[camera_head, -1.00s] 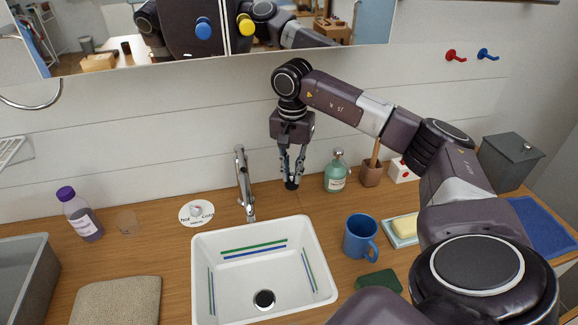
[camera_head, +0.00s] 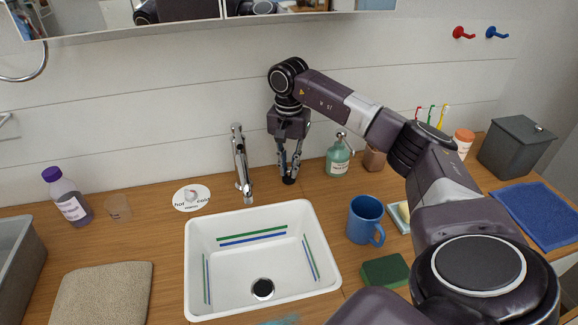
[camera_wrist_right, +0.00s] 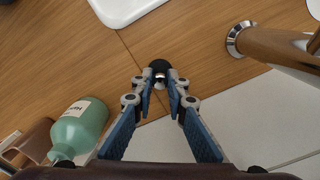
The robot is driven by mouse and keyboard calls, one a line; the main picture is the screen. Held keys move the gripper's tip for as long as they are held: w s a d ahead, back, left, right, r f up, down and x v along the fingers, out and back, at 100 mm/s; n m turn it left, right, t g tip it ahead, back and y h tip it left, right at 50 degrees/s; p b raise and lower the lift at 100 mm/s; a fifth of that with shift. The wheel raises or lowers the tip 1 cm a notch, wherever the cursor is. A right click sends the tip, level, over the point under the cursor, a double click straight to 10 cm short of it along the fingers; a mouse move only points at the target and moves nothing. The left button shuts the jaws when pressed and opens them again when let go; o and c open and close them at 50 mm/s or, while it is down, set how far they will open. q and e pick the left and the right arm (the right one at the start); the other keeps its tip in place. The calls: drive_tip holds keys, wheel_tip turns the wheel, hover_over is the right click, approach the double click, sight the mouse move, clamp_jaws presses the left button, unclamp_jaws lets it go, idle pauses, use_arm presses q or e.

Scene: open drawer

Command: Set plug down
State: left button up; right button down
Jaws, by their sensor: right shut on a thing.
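My right gripper (camera_head: 289,174) points down behind the sink, to the right of the faucet. It is shut on the black plug (camera_head: 289,180), which sits between the fingertips at or just above the wooden counter. Whether the plug touches the wood I cannot tell. In the right wrist view the dark plug (camera_wrist_right: 159,65) shows at the closed fingertips (camera_wrist_right: 160,80), with a bright metal part between them. The white sink (camera_head: 207,290) lies in front, with a dark drain (camera_head: 263,289) in its floor. My left gripper is not in view.
The chrome faucet (camera_head: 241,165) stands just left of the gripper. A green soap bottle (camera_head: 338,160) stands to its right. A blue mug (camera_head: 363,220) and a green sponge (camera_head: 385,271) are right of the sink. The counter (camera_head: 290,192) around the plug is clear.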

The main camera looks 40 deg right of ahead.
sight(289, 169)
drive_tip(key=shift+s+f, duration=0.1)
drive_tip(key=c, duration=1.9)
unclamp_jaws()
wheel_tip(289, 169, up, 8)
drive_tip(key=shift+f+b, duration=0.1)
drive_tip(key=shift+b, duration=0.2)
